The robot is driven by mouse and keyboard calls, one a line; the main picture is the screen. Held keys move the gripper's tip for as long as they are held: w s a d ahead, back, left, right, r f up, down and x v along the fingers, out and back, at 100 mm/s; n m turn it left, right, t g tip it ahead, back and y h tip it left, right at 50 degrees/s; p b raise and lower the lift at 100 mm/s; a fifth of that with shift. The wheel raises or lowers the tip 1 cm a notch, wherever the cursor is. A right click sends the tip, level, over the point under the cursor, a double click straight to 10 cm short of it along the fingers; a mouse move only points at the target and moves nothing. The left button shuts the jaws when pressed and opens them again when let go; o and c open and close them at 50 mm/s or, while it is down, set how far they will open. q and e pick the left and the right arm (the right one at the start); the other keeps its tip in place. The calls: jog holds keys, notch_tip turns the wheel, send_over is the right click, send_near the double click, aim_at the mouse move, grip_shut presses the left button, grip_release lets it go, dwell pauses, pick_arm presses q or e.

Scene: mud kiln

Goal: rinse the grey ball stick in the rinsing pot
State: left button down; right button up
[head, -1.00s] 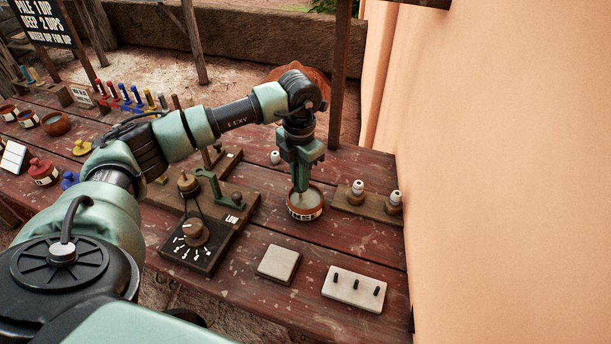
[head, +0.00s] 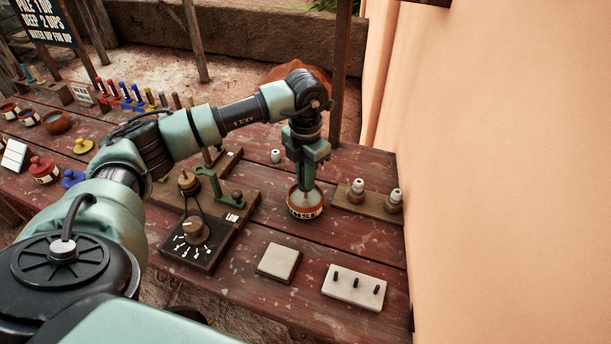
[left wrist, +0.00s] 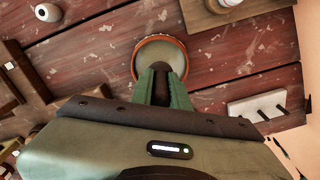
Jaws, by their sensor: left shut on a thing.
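The rinsing pot (head: 304,213) is a small round terracotta pot with a white lettered label and pale liquid inside. It stands on the red plank table. My left gripper (head: 307,185) points straight down with its green fingers at the pot's mouth. It is shut on the grey ball stick, which is mostly hidden by the fingers. In the left wrist view the fingers (left wrist: 161,82) close around a dark shaft at the near rim of the pot (left wrist: 161,40). The ball end cannot be seen. My right gripper is not in view.
A dial board (head: 205,245) with a small post stands left of the pot. A pale square tile (head: 279,262) and a white block with pegs (head: 354,288) lie in front. A wooden block with white-topped knobs (head: 366,204) is to the right, near the wall (head: 500,180).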

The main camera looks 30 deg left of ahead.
pick_arm(q)
jog(key=shift+r+p, duration=2.15)
jog(key=shift+r, duration=1.4)
jog(key=shift+d, duration=0.1)
